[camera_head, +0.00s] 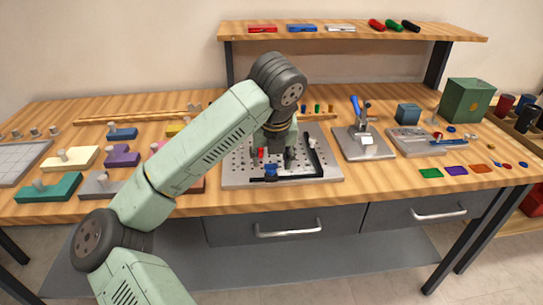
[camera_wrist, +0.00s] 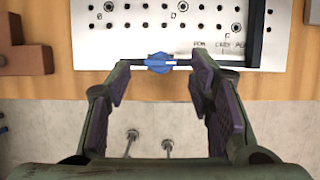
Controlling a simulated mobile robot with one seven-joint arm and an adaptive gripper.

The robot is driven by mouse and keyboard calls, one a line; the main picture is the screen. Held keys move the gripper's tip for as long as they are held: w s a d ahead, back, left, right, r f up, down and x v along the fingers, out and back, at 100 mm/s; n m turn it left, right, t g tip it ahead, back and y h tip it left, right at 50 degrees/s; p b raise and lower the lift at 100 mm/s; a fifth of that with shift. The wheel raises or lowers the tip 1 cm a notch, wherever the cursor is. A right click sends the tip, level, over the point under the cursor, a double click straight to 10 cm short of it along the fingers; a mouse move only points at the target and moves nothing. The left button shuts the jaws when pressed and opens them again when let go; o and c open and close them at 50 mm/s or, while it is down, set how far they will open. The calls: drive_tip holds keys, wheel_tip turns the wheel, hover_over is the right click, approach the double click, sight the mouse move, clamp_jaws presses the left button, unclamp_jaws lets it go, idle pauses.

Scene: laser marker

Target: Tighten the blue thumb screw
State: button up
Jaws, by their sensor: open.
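The blue thumb screw (camera_head: 270,170) stands at the front edge of the perforated grey plate (camera_head: 235,176), by a black bar. In the wrist view the blue thumb screw (camera_wrist: 159,62) shows at the plate's near edge, with thin blue and black bars running out to its sides. My gripper (camera_head: 272,154) is over the plate, pointing down. In the wrist view my gripper (camera_wrist: 159,68) is open and empty, with one finger on each side of the screw and a clear gap to it. I cannot tell the height of the fingertips above the screw.
A red knob (camera_head: 261,153) and a black L-shaped bar (camera_head: 313,157) are on the plate close to my gripper. A blue-handled clamp (camera_head: 357,112) stands to the right. Several colored blocks with pegs lie left. The shelf (camera_head: 350,33) is behind.

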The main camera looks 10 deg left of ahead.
drive_tip(key=shift+x, duration=0.85)
drive_tip(key=shift+c, duration=0.3)
clamp_jaws()
